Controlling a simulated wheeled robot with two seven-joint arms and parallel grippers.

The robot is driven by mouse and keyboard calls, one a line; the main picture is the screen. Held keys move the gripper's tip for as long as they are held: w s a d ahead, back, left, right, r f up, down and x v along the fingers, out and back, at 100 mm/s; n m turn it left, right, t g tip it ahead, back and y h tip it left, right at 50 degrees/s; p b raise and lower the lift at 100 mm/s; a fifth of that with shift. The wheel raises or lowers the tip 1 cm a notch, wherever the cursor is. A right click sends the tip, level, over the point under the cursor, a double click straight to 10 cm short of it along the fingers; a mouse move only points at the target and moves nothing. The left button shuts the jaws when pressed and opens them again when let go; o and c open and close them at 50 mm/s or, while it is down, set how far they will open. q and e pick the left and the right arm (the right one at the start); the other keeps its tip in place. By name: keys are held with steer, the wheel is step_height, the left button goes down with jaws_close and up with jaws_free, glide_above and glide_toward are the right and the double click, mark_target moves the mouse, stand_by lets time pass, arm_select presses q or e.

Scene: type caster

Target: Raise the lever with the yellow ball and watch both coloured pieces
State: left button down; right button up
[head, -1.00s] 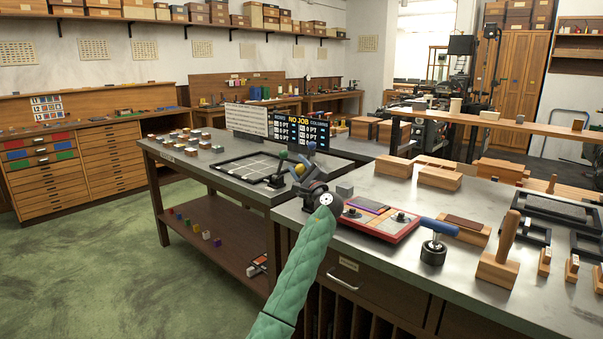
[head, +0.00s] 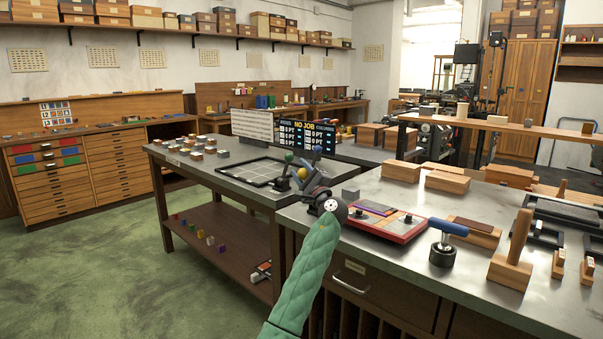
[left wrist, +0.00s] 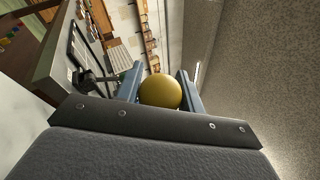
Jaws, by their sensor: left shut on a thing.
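The yellow ball (head: 302,173) shows at the corner where the two benches meet, mostly hidden by my left gripper (head: 307,183). In the left wrist view the yellow ball (left wrist: 160,91) sits between the two grey-blue fingers, and the gripper is shut on it. The lever's shaft under the ball is hidden. A green ball (head: 289,157) and a blue ball (head: 317,150) stand just behind it on their own levers. I cannot tell which pieces are the two coloured ones. My right gripper is not in view.
A red tray (head: 404,236) with a purple strip (head: 375,208) lies right of my left gripper. A black sign reading "NO JOB" (head: 309,128) stands behind the levers. Green floor (head: 130,270) is open at left.

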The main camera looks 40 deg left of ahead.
arm_select(q)
steer(key=shift+f, duration=0.3)
steer(key=c, duration=1.1)
jaws_free()
steer(key=shift+o, duration=1)
steer(key=shift+s+r, duration=0.1)
steer(key=shift+r, duration=0.05)
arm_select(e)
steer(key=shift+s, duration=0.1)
arm_select(q)
steer(key=shift+d, duration=0.1)
steer(key=b+v, duration=0.1)
steer(key=v, duration=0.6)
steer(key=shift+d, duration=0.25)
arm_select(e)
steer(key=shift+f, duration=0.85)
arm_select(q)
steer(key=shift+s, duration=0.1)
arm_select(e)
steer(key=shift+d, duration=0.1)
